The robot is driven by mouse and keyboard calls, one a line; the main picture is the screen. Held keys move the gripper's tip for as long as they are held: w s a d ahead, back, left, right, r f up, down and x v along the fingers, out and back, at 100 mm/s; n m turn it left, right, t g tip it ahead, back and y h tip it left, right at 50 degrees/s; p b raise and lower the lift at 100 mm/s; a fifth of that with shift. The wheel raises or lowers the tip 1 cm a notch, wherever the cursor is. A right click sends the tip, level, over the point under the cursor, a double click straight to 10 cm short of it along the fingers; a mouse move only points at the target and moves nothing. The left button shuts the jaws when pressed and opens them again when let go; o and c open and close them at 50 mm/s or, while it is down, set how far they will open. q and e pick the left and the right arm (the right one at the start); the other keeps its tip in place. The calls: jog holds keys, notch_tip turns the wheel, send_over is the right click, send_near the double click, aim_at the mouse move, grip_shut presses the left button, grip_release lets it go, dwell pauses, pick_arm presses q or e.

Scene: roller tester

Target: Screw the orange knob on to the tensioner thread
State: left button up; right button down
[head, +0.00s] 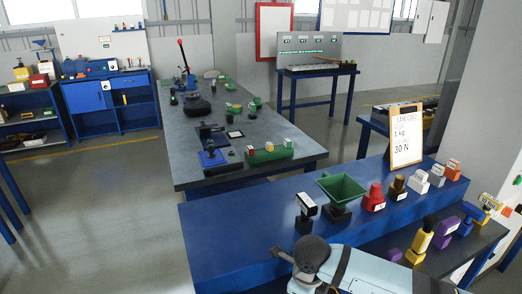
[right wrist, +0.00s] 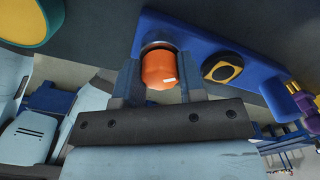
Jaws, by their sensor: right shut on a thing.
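The orange knob (right wrist: 158,72) is in the right wrist view, between the two fingers of my right gripper (right wrist: 160,80), which is shut on it. The knob's far end is up against a blue bracket (right wrist: 205,40), where a pale round rim (right wrist: 157,45) shows behind it. The tensioner thread cannot be seen; the knob covers that spot, so I cannot tell how far it is engaged. In the head view my right arm fills the bottom, and neither its fingers nor the knob shows. My left gripper is not in view.
A green-and-orange round part (right wrist: 28,20) is at upper left. In the head view, a blue bench (head: 240,232) carries a green hopper (head: 342,188), several coloured blocks and a sign (head: 406,135).

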jog(key=shift+s+f, duration=0.15)
jog(key=shift+f, duration=0.1)
jog(key=m+p, duration=0.1)
jog(key=m, duration=0.1)
jog(key=shift+r+m, duration=0.1)
jog(key=shift+m, duration=0.3)
jog(key=m+p, duration=0.1)
jog(key=m, duration=0.3)
jog(key=shift+s+m+p, duration=0.1)
jog(key=shift+m+p, duration=0.3)
jog(key=c, duration=1)
grip_release()
jog(key=shift+f+m, duration=0.2)
jog(key=shift+m, duration=0.1)
jog(key=o, duration=0.3)
jog(key=shift+o, duration=0.3)
jog(key=shift+r, duration=0.1)
jog(key=shift+w, duration=0.25)
jog(key=shift+r, duration=0.1)
